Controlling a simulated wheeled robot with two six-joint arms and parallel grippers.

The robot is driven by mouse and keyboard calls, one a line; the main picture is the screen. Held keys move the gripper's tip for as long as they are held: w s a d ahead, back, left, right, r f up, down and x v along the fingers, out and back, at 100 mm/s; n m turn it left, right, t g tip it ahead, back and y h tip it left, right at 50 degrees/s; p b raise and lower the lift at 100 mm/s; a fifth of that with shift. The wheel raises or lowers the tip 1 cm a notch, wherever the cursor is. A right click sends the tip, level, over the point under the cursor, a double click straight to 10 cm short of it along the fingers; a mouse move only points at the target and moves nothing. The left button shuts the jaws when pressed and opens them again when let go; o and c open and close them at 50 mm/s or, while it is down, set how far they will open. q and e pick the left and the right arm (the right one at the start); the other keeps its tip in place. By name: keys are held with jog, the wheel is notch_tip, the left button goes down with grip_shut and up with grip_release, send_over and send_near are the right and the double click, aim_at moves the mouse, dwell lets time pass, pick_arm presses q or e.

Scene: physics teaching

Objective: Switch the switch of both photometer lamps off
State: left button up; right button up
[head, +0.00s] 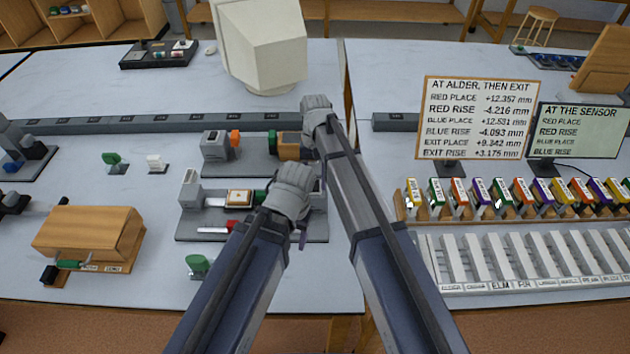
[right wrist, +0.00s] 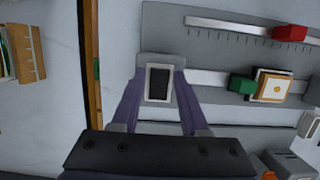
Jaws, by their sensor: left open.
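The photometer bench (head: 190,228) is a grey base with a rail, a white-and-yellow box (head: 238,198), a green block and a red slider. One photometer lamp (head: 190,190), a pale upright housing, stands at its left end. The other end is mostly hidden behind my left gripper (head: 290,192), which is open at the bench's right part. My right gripper (head: 316,108) is higher in the head view. In the right wrist view, its spread fingers (right wrist: 160,85) frame a grey lamp housing with a dark switch face (right wrist: 159,82); contact cannot be told.
Behind the bench stand a grey device with an orange part (head: 216,145) and a brown-orange block (head: 288,147). A wooden box (head: 90,235) is at left. A rack of coloured blocks (head: 520,207) and a white slotted tray (head: 530,287) are at right.

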aim_at(315, 182)
jog(key=shift+o, duration=1.2)
jog(key=p+v, duration=0.7)
jog(key=v, duration=0.1)
jog(key=shift+f, duration=0.1)
